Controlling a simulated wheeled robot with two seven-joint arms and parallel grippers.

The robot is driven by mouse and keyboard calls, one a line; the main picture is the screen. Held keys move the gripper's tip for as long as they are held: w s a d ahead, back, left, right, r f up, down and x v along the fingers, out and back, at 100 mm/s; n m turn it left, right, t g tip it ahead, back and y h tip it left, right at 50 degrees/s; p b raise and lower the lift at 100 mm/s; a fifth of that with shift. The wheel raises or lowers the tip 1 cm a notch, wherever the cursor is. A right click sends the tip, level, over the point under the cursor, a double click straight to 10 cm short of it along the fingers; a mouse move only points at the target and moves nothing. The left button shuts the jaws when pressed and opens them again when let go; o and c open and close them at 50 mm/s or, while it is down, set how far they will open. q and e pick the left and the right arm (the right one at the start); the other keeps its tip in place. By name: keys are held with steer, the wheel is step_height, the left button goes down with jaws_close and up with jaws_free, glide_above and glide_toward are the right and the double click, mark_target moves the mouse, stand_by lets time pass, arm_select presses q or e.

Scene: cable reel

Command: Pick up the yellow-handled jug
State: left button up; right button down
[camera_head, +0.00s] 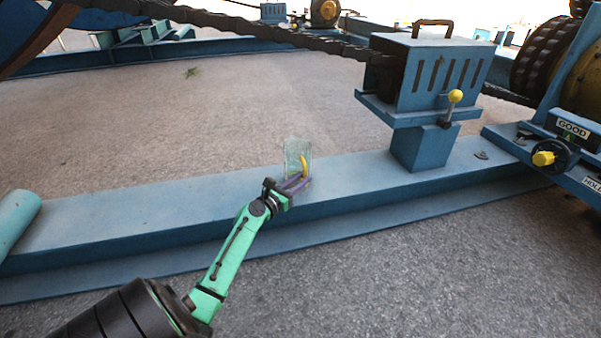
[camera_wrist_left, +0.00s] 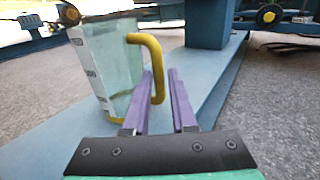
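The clear jug (camera_head: 292,152) with a yellow handle stands upright on the blue beam. In the left wrist view the jug (camera_wrist_left: 112,62) has a white scale strip and a yellow base, and its handle (camera_wrist_left: 158,62) faces right. My left gripper (camera_head: 302,180) is at the jug's handle. Its two purple fingers (camera_wrist_left: 160,74) are apart, with the lower part of the handle appearing between their tips. Gaps show in the picture, and I cannot tell whether either finger touches it. My right gripper is not in view.
The blue beam (camera_head: 110,215) runs across the view. A blue slotted box (camera_head: 440,75) on a post, with a yellow-knobbed lever (camera_head: 455,97), stands right of the jug. A thick dark cable (camera_head: 230,25) passes above. Bare gravel lies in front and behind.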

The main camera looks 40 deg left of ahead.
arm_select(q)
steer(key=w+b, duration=0.2)
steer(key=w, duration=0.3)
steer(key=shift+w+a+b, duration=0.15)
steer(key=shift+b, duration=0.2)
jaws_close()
stand_by(0.9)
